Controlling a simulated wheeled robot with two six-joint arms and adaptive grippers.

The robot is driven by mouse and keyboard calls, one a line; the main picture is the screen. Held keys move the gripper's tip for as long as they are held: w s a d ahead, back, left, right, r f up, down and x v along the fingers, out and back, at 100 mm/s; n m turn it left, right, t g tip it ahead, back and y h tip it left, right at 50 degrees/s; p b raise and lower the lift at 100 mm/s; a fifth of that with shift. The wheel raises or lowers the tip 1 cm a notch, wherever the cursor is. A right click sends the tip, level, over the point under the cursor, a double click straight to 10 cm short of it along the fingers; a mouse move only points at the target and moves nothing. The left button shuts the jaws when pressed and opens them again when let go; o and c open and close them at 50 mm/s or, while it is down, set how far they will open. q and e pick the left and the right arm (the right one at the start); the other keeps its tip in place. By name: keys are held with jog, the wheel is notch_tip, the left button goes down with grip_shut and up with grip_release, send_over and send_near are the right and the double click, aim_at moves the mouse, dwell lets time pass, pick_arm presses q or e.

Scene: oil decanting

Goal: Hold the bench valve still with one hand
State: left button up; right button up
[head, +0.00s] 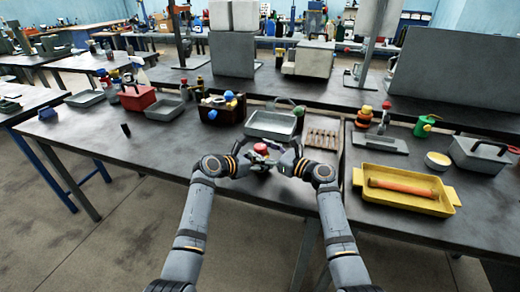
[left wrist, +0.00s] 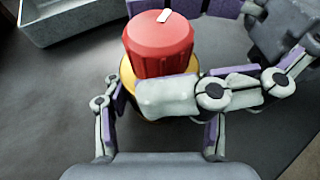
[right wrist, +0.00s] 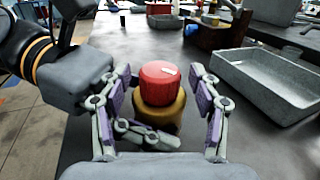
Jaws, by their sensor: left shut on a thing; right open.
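The bench valve has a red knob (head: 261,148) with a white mark on a brass-yellow body (right wrist: 160,112). It stands upright on the dark bench, near its front edge. My left gripper (left wrist: 160,112) is shut on the yellow body, low under the knob; one of its fingers crosses in front of the body in the right wrist view. My right gripper (right wrist: 163,92) is open, with its fingers on either side of the red knob (right wrist: 160,82) and a gap showing at the right. In the left wrist view a right finger partly covers the knob (left wrist: 158,42) and body.
A grey tray (head: 271,124) stands just behind the valve. A slotted wooden rack (head: 322,138) and a yellow tray (head: 405,196) with an orange cylinder (head: 403,188) are to the right. A dark box (head: 222,112) stands behind left.

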jog(key=shift+w+a, duration=0.3)
jog(key=shift+a, duration=0.15)
jog(key=c, duration=1.2)
jog(key=shift+m+t+h, duration=1.4)
jog(key=shift+t+h, duration=0.1)
jog(key=shift+t, duration=0.1)
jog(key=o, duration=1.2)
